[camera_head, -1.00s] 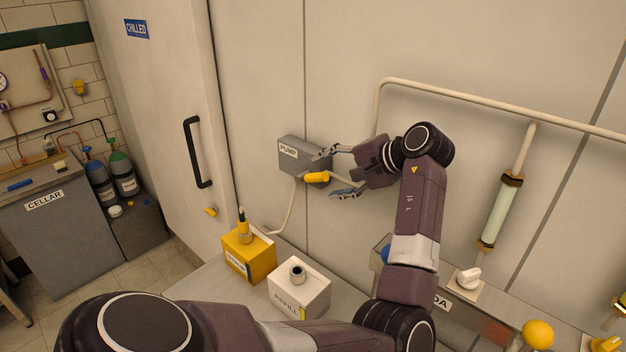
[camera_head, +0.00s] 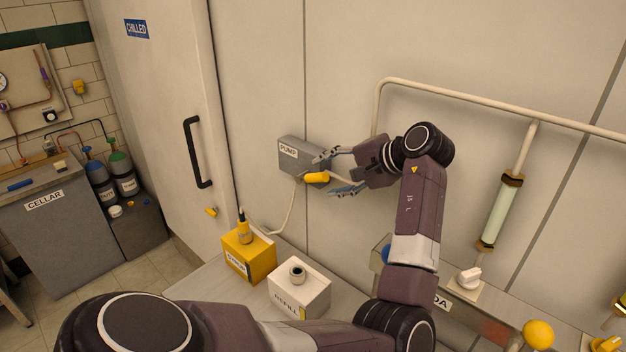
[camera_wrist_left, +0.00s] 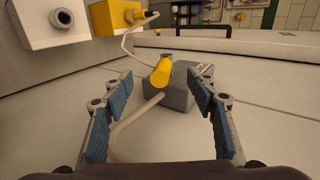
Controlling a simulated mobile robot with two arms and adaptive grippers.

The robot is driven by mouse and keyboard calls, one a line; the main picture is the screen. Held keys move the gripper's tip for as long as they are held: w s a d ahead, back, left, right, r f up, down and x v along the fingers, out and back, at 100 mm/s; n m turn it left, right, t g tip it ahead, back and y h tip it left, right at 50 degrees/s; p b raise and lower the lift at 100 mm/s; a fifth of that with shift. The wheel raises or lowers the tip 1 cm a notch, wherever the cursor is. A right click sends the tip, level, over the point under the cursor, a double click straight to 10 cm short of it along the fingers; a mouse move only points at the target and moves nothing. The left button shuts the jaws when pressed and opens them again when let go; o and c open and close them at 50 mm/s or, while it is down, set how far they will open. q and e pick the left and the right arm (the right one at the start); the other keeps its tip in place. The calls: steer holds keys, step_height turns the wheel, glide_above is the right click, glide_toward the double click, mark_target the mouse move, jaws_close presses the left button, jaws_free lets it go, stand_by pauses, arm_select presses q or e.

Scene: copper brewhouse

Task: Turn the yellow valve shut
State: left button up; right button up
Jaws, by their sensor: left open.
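A yellow cylindrical handle (camera_head: 316,178) sticks out from the lower edge of a grey box marked PUMP (camera_head: 290,162) on the wall panel. My left gripper (camera_head: 326,174) is open at the box, with one finger above the handle and one below it. In the left wrist view the yellow handle (camera_wrist_left: 160,73) lies between and beyond the two blue-padded fingers, with clear space on both sides. The grey box (camera_wrist_left: 178,92) is behind it. I see no contact with the fingers. My right gripper is not in view.
A pale cable (camera_head: 290,212) hangs from the box. Below stand a yellow box (camera_head: 262,262) and a white REFILL box (camera_head: 316,296) on a bench. A pale pipe (camera_head: 450,93) runs along the wall to the right. Another yellow handle (camera_head: 606,344) shows at bottom right.

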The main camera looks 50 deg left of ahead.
arm_select(q)
steer(key=shift+o, duration=1.1)
steer(key=v, duration=0.7)
steer(key=v, duration=0.7)
steer(key=shift+d, duration=0.2)
steer(key=shift+r, duration=0.1)
